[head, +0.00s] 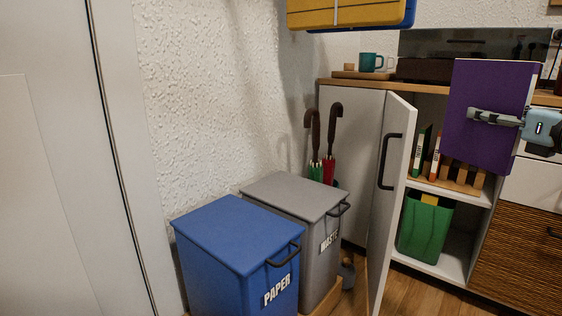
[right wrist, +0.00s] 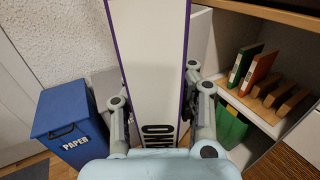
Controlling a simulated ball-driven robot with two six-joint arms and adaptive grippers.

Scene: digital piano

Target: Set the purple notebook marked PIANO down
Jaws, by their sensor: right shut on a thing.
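The purple notebook (head: 487,108) is held up in front of the open cabinet in the head view. My right gripper (head: 497,118) comes in from the right and is shut on it. In the right wrist view the notebook (right wrist: 154,70) stands edge-on between the two fingers of my right gripper (right wrist: 155,105). Its pale edge faces the camera, with dark letters partly hidden behind the gripper body. The notebook is upright and clear of the shelves as far as I can see. My left gripper is not in view.
The cabinet door (head: 393,190) stands open. Shelves hold binders (head: 421,152), a wooden rack (head: 462,180) and a green bin (head: 425,225). A blue PAPER bin (head: 235,245), a grey WASTE bin (head: 300,200) and umbrellas (head: 332,135) stand left. A teal mug (head: 368,62) is on the counter.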

